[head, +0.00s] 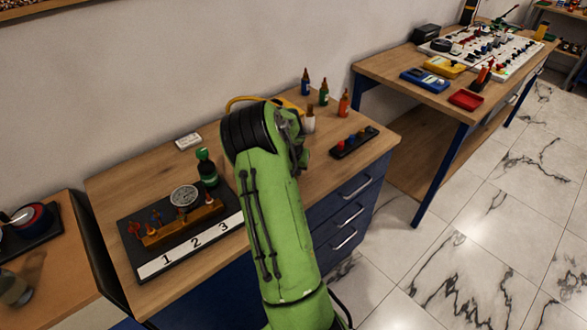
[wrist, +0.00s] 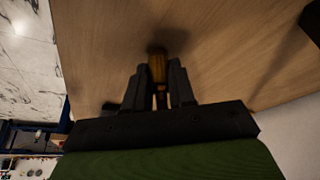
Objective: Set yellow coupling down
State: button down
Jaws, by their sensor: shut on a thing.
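In the wrist view my gripper (wrist: 161,88) is shut on the yellow coupling (wrist: 160,70), a brass-yellow piece standing between the two dark fingers. Its far end points at the wooden bench top (wrist: 110,50), with a dark shadow around it. I cannot tell whether it touches the wood. In the head view my green arm hides the gripper and the coupling.
A rig with a gauge (head: 184,195) and a strip numbered 1, 2, 3 (head: 190,245) stands at the bench's left. Several small bottles (head: 324,92) and a black rack (head: 354,142) are at right. A white box (head: 188,141) lies behind.

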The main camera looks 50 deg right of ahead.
jog(key=shift+f, duration=0.2)
jog(key=c, duration=0.9)
grip_release()
jog(key=shift+c, duration=0.2)
jog(key=shift+r, duration=0.1)
